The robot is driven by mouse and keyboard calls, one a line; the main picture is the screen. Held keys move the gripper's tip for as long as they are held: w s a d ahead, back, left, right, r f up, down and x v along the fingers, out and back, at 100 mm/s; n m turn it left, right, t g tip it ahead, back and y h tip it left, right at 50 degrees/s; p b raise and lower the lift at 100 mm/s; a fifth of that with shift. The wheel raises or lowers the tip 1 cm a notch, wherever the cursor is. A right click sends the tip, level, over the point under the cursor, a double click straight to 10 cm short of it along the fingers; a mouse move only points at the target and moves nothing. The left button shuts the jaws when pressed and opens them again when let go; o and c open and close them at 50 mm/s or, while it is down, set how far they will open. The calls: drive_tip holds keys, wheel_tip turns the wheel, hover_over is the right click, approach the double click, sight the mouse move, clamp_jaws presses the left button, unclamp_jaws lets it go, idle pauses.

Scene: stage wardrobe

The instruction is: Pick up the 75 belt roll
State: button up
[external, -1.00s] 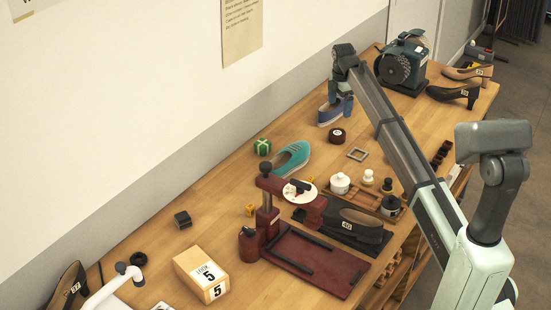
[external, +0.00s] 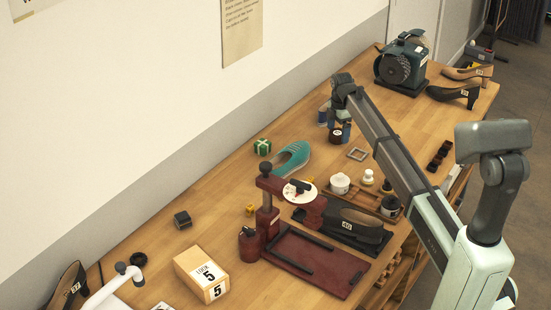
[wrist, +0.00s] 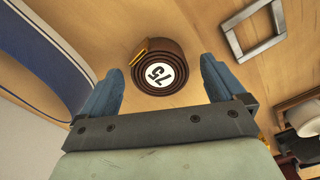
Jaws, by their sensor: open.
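The 75 belt roll (wrist: 158,67) is a brown coiled belt with a brass-coloured buckle edge and a white disc marked 75. It lies flat on the wooden bench, upside down as seen in the wrist view. My gripper (wrist: 160,82) is open, with its blue fingers on either side of the roll in that view. The roll appears beyond the fingertips, and I cannot tell the exact gap. In the external view, the roll (external: 338,136) shows dark, just below my gripper (external: 334,126), partly hidden by it.
A grey square frame (wrist: 253,42) lies to the right of the roll. A teal shoe (external: 291,157) and a green box (external: 262,147) are nearby. Bare bench (external: 222,187) lies further left.

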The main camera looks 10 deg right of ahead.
drive_tip(key=shift+f, duration=0.1)
drive_tip(key=shift+c, duration=0.3)
drive_tip(key=c, duration=1.1)
drive_tip(key=shift+c, duration=0.2)
